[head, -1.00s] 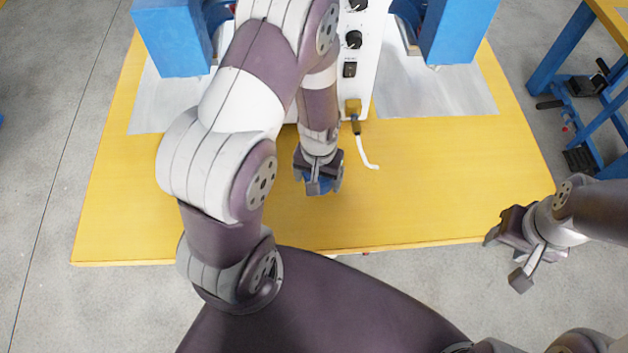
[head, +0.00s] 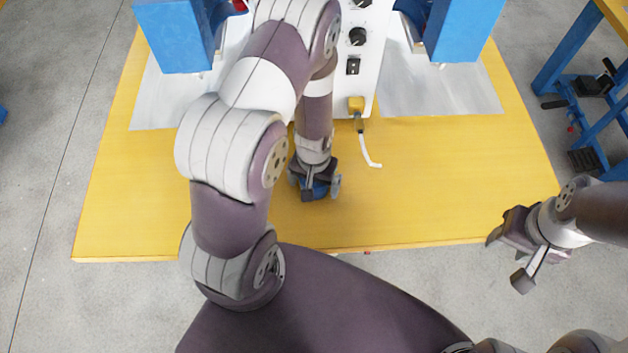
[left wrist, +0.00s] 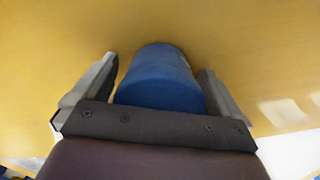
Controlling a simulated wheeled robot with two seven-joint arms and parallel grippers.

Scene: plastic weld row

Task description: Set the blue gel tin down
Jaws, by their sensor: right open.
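The blue gel tin (left wrist: 160,80) is a plain blue cylinder between the two fingers of my left gripper (left wrist: 158,75) in the left wrist view. The fingers lie close along both its sides, and the gripper appears shut on it. In the head view the left gripper (head: 315,187) points down over the yellow table (head: 430,190), with a little of the tin's blue showing between the fingers. I cannot tell whether the tin's underside touches the table. My right gripper (head: 507,262) is open and empty, off the table's front right corner.
A white machine panel (head: 357,90) with knobs and a yellow plug stands behind the left gripper. Its white cable (head: 368,150) ends on the table nearby. Blue machine posts (head: 463,30) flank it over grey plates (head: 440,95). The table's right and left parts are clear.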

